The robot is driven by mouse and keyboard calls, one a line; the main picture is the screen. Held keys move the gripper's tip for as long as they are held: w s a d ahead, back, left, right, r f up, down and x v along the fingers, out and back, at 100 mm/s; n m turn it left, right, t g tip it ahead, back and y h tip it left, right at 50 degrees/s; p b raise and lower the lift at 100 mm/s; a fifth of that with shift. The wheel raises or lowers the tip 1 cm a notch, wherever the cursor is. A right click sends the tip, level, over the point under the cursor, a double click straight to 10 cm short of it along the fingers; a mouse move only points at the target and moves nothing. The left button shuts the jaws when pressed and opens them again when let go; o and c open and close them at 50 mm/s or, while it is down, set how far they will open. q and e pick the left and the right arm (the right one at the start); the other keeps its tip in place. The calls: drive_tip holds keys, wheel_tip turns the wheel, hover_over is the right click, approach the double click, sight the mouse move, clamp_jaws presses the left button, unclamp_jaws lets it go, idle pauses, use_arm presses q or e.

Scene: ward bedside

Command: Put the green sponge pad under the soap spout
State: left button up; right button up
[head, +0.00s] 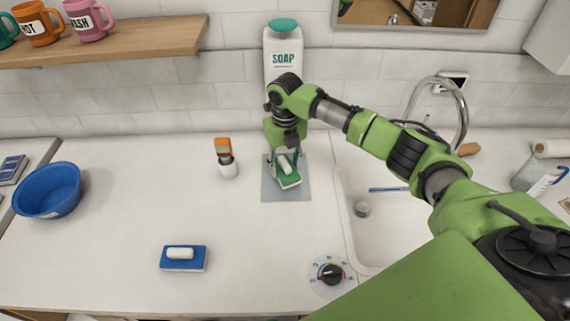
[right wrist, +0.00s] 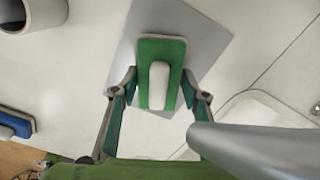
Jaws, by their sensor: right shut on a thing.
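The green sponge pad (head: 289,179), with a white grip block on top, is at the grey square mat (head: 270,193) below the white soap dispenser (head: 283,50). My right gripper (head: 287,163) is shut on the pad. In the right wrist view its fingers (right wrist: 160,92) flank the green pad (right wrist: 174,52), which overlaps the grey mat (right wrist: 203,27). I cannot tell whether the pad touches the mat. My right arm hides the dispenser's lower part and spout in the head view. My left gripper is not in view.
A brush in a white cup (head: 228,169) stands left of the mat. A blue pad (head: 184,261) lies at the front, with a blue bowl (head: 47,190) far left. The sink (head: 370,233) is to the right, a dial (head: 331,273) in front. Counter left of the mat is mostly clear.

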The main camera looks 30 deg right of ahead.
sight(285, 161)
drive_tip(key=shift+f, duration=0.25)
drive_tip(key=shift+f, duration=0.15)
drive_tip(key=shift+c, duration=1.1)
drive_tip(key=o, duration=1.3)
wheel_tip(285, 161, up, 12)
